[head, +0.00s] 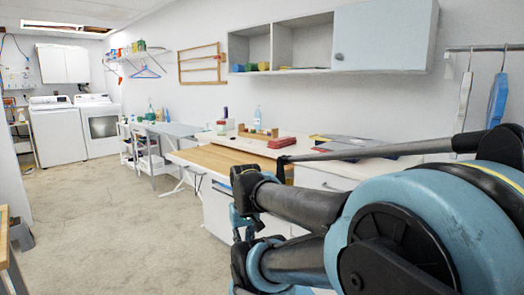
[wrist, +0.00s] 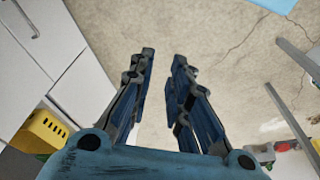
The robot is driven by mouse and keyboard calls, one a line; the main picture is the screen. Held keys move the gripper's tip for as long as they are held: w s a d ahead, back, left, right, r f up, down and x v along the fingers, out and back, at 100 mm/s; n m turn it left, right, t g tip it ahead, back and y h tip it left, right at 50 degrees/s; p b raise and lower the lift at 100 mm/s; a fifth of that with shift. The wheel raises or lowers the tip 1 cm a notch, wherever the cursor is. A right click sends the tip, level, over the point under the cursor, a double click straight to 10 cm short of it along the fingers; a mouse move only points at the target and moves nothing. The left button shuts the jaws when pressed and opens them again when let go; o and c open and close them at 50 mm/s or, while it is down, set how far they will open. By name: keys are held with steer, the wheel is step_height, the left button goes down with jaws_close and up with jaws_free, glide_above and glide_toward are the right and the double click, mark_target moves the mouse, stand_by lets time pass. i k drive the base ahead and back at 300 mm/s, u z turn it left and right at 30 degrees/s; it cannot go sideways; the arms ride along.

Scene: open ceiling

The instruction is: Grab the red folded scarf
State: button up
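A red folded item, which looks like the scarf (head: 281,142), lies on the white counter (head: 345,167) in the middle of the head view. My arm crosses the right and lower part of that view. My gripper (wrist: 164,56) points down beside the counter, with its two blue fingers apart and only bare floor visible between them. In the head view, the gripper is partly hidden by my arm, below and left of the scarf. The scarf is not in the wrist view.
A wooden board (head: 215,158) lies left of the scarf, and a wooden rack (head: 258,133) stands behind it. Dark flat items (head: 345,143) lie right of it. White cabinet fronts (wrist: 58,50) and a yellow basket (wrist: 46,130) are left in the wrist view. Open floor (head: 100,220) lies left.

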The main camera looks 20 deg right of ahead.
mark_target(279, 142)
steer(key=u, duration=1)
steer(key=k, duration=0.95)
steer(key=z, duration=0.75)
steer(key=i, duration=1.25)
steer(key=z, duration=0.05)
